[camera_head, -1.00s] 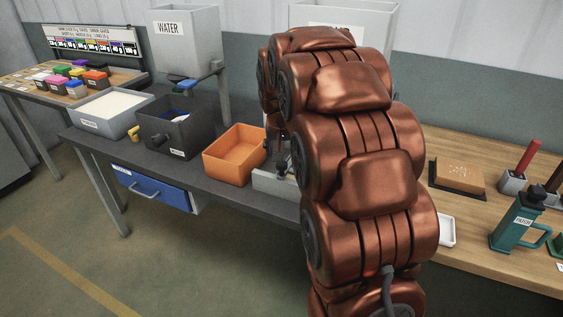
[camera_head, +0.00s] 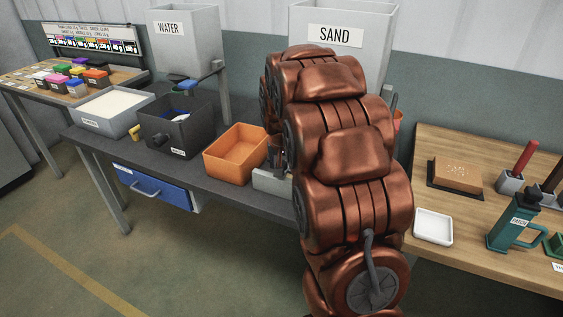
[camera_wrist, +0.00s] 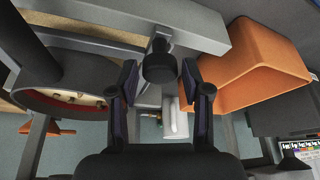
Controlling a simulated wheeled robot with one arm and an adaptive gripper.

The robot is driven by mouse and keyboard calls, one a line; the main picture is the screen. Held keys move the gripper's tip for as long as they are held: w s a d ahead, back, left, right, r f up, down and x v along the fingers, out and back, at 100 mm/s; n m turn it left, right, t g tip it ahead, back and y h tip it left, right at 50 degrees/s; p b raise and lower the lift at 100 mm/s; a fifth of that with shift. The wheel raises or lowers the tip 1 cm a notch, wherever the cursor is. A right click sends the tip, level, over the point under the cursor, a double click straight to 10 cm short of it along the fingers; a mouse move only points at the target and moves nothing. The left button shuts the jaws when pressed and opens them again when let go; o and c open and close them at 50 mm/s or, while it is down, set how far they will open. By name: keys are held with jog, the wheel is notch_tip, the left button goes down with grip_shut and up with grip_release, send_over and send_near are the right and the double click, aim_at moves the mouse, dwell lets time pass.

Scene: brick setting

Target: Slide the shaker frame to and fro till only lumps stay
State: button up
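The shaker frame shows in the wrist view as a grey bar (camera_wrist: 95,42) with a dark round knob (camera_wrist: 160,65) on it. My gripper (camera_wrist: 158,82) has its two fingers apart, one on each side of the knob, with gaps visible between them and it. In the head view, only a corner of a light grey frame (camera_head: 271,183) shows beside my arm, which hides the gripper's tips. A round dark pan with a reddish inner rim (camera_wrist: 62,97) is at the left of the wrist view. Small pale lumps (camera_wrist: 88,101) lie inside it.
An orange bin (camera_head: 236,160) stands close to the left of the frame. A dark box (camera_head: 177,135) and a white-filled tray (camera_head: 105,117) stand farther left. A SAND hopper (camera_head: 342,17) rises behind my arm. A white dish (camera_head: 433,227) lies on the wooden table at right.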

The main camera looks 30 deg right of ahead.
grip_shut()
dwell(0.3)
jog(key=shift+w+a+f+b, duration=0.1)
jog(key=shift+w+a+b, duration=0.25)
jog(key=shift+w, duration=0.1)
jog(key=shift+w+a+b, duration=0.2)
jog(key=shift+w+a, duration=0.05)
jog(key=shift+w, duration=0.25)
jog(key=shift+w+a+b, duration=0.2)
jog(key=shift+w+a, duration=0.05)
jog(key=shift+w, duration=0.2)
jog(key=shift+o, duration=1.7)
grip_release()
jog(key=shift+r, duration=0.25)
